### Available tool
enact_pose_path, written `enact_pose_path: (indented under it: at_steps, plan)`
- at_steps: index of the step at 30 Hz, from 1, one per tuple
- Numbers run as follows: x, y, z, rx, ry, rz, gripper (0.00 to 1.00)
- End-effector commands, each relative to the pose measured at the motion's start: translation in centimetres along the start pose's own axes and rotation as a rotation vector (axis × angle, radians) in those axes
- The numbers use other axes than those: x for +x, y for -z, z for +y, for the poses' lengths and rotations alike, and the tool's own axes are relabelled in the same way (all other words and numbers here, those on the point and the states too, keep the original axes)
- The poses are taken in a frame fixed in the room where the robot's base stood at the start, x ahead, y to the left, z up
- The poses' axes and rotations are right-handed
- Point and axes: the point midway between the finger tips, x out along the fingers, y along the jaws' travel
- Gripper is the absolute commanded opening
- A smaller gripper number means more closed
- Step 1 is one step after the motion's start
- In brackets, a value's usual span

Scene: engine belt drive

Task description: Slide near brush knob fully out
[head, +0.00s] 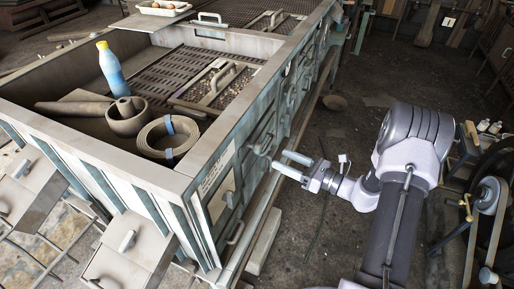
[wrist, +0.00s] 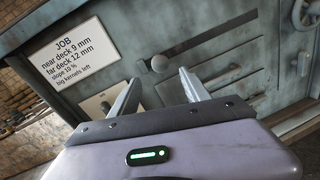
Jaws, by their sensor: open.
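My gripper (wrist: 158,77) is open and empty. Its two fingertips point at the panel, one on each side of the knob in the picture. The gap between fingers and knob is hard to judge. In the head view my gripper (head: 280,160) is close to the machine's side panel; the knob is too small to make out there.
A job label (wrist: 68,56) and a pale plate (wrist: 103,104) are left of the knob. The floor (head: 345,120) beyond my arm is mostly clear.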

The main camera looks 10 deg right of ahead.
Motion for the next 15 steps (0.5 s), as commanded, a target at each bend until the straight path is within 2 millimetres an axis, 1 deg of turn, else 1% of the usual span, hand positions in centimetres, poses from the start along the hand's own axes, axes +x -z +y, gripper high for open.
enact_pose_path:
  at_steps: [1, 3, 6, 10, 12, 15]
  plan:
    - [1.6, 0.4, 0.1, -0.001, -0.006, 0.001, 0.55]
    - [3.7, 0.4, 0.1, -0.002, -0.006, 0.001, 0.55]
    - [6.4, 0.3, 0.1, -0.002, -0.005, 0.001, 0.55]
    - [8.8, 0.2, 0.1, 0.000, -0.004, 0.001, 0.55]
    - [9.7, 0.2, 0.1, -0.001, -0.003, 0.002, 0.55]
    - [10.3, 0.1, 0.1, 0.000, -0.003, 0.002, 0.55]
